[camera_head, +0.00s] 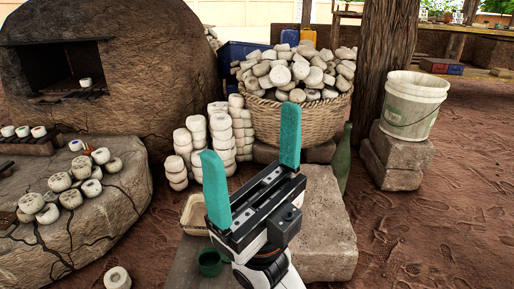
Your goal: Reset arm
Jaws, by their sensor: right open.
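My right gripper (252,174) shows in the lower middle of the head view. Its two teal fingers stand wide apart with nothing between them. It is above the front edge of a stone block (325,225) and a low surface with a small green cup (209,263). The gripper covers part of the block. My left gripper is not in view.
A mud kiln (120,95) stands at the left. Pale round pieces lie on a rock slab (105,215). Stacked pieces (222,140) and a full wicker basket (295,120) stand behind my gripper. A white bucket (412,105) is at the right. Bare ground (450,220) lies right.

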